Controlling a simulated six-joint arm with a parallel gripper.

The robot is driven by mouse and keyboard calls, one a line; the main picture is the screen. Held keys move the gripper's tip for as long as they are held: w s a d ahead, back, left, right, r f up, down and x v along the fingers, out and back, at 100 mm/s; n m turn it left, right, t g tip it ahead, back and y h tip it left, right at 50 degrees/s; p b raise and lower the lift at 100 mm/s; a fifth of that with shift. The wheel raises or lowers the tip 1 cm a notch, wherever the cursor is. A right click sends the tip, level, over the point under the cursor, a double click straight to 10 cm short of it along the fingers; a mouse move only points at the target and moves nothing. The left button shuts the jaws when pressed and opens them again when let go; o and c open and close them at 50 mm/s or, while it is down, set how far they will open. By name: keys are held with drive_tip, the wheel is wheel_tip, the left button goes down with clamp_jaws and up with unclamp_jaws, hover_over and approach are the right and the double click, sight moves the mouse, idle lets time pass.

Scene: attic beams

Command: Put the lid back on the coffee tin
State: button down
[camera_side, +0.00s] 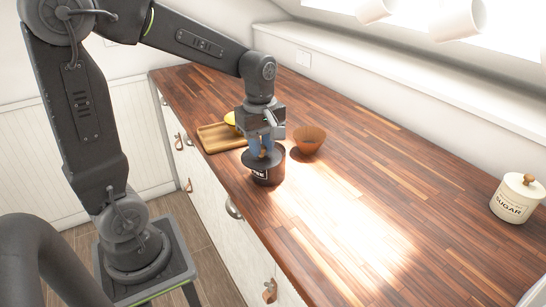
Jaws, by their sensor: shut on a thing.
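The coffee tin (268,177), dark brown with a pale-lettered label, stands upright on the wooden counter near its front edge. My gripper (262,149) points down directly over the tin and is shut on the dark lid (257,161). The lid is at the tin's mouth; I cannot tell whether it rests on the rim or hangs just above it. The fingers hide part of the lid and the far rim.
A wooden tray (216,141) and a yellow object (231,118) lie behind left of the tin. An orange-brown bowl (309,141) stands close on its right. A cream sugar canister (516,200) is far right. White cups (460,18) hang above. The sunlit middle counter (350,220) is clear.

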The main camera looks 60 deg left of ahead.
drive_tip(key=w+a+r, duration=0.5)
wheel_tip(320, 180, down, 6)
drive_tip(key=shift+a+f+n, duration=0.15)
drive_tip(key=shift+f+n, duration=0.1)
drive_tip(key=shift+n, duration=0.05)
idle(0.3)
drive_tip(key=shift+f, duration=0.2)
idle(1.8)
drive_tip(key=shift+c, duration=2.1)
unclamp_jaws()
wheel_tip(320, 180, up, 7)
drive_tip(key=shift+c, duration=0.3)
